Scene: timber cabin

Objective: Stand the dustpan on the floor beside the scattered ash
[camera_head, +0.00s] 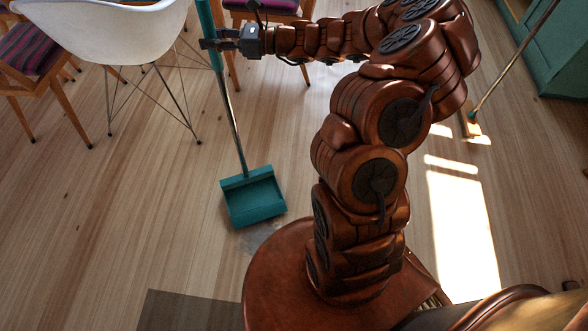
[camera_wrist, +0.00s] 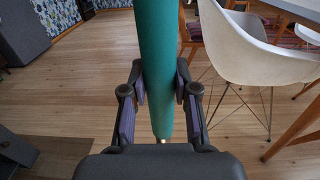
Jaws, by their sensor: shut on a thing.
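The teal dustpan (camera_head: 254,198) has a long handle with a teal grip and a metal shaft. My gripper (camera_head: 214,43) is shut on the teal grip (camera_wrist: 157,50), near the top of the head view. In the wrist view the fingers (camera_wrist: 158,88) press on both sides of the grip. The handle leans slightly and the pan is low, at or just above the floor; I cannot tell if it touches. A faint grey patch of ash (camera_head: 262,236) lies just in front of the pan, partly hidden by my base.
A white shell chair (camera_head: 105,35) with thin metal legs stands left of the handle. A wooden chair with a striped cushion (camera_head: 30,48) is farther left. A broom (camera_head: 471,122) and a green cabinet (camera_head: 550,55) are at the right. The plank floor left of the pan is clear.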

